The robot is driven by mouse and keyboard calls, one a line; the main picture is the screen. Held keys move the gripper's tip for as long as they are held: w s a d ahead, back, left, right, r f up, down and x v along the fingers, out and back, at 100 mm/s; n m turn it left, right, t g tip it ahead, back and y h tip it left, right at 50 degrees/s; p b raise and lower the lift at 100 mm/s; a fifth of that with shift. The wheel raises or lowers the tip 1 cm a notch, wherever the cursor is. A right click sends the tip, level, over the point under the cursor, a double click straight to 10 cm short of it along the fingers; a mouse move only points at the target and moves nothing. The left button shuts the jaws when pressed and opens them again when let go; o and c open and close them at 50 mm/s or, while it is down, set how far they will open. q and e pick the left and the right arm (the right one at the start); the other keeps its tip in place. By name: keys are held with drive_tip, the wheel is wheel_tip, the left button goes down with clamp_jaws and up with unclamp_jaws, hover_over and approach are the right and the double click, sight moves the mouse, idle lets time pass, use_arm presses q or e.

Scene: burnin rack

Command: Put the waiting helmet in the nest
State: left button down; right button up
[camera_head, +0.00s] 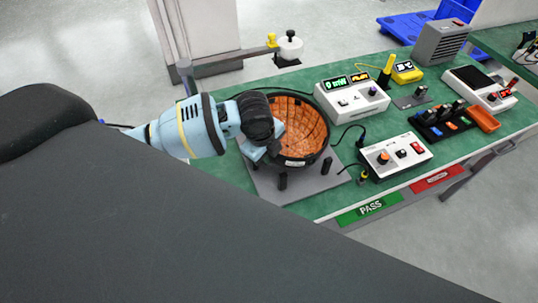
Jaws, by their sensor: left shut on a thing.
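The helmet (305,128) is a round black shell with orange segmented padding inside, its open side facing up towards me. It is over the grey nest plate (303,188), which has short black posts. My left gripper (273,147) comes in from the left and is shut on the helmet's near-left rim. The wrist and fingers cover that part of the rim. I cannot tell whether the helmet rests on the plate or hangs just above it. My right gripper is not in view.
Right of the helmet stand a white box with lit displays (352,97) and a white control box (396,156) with knobs. A black tray (441,122) and orange bin (484,120) lie farther right. A white weight-like object (290,48) is behind. PASS (370,208) marks the green table's front edge.

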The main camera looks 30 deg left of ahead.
use_arm(q)
drive_tip(key=shift+w+f, duration=0.1)
drive_tip(key=shift+f, duration=0.5)
drive_tip(key=shift+f, duration=0.1)
drive_tip(key=c, duration=1.4)
unclamp_jaws()
drive_tip(key=shift+f, duration=0.1)
drive_tip(key=shift+c, duration=0.2)
drive_tip(key=v, duration=1.2)
drive_tip(key=shift+p, duration=0.4)
